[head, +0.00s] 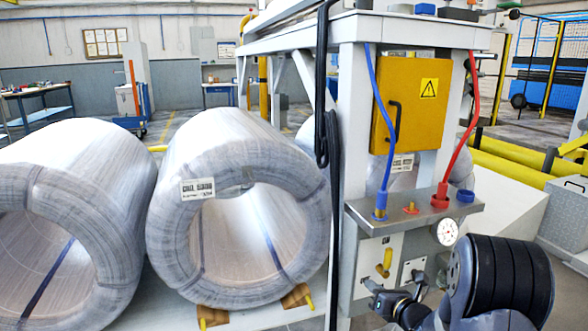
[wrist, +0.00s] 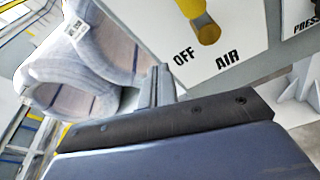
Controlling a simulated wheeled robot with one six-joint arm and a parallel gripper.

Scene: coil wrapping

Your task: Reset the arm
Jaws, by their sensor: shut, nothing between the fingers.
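My gripper (wrist: 156,86) is shut and empty in the wrist view, with its narrow grey fingers together. Its dark body fills the lower part of that view. Beside the fingers is a white panel (wrist: 165,30) marked OFF and AIR, with a yellow valve handle (wrist: 207,32). The fingers look apart from the handle. In the head view my arm is at the lower right, and my gripper (head: 374,287) is low in front of the machine's white panel, just below the yellow handle (head: 384,263).
Wrapped wire coils (head: 225,140) lie on a pale platform at left. A yellow box (head: 412,100) hangs on the machine frame above a grey shelf (head: 460,211) with blue and red hoses. A round gauge (head: 447,232) sits below. Yellow rails (head: 510,172) run at right.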

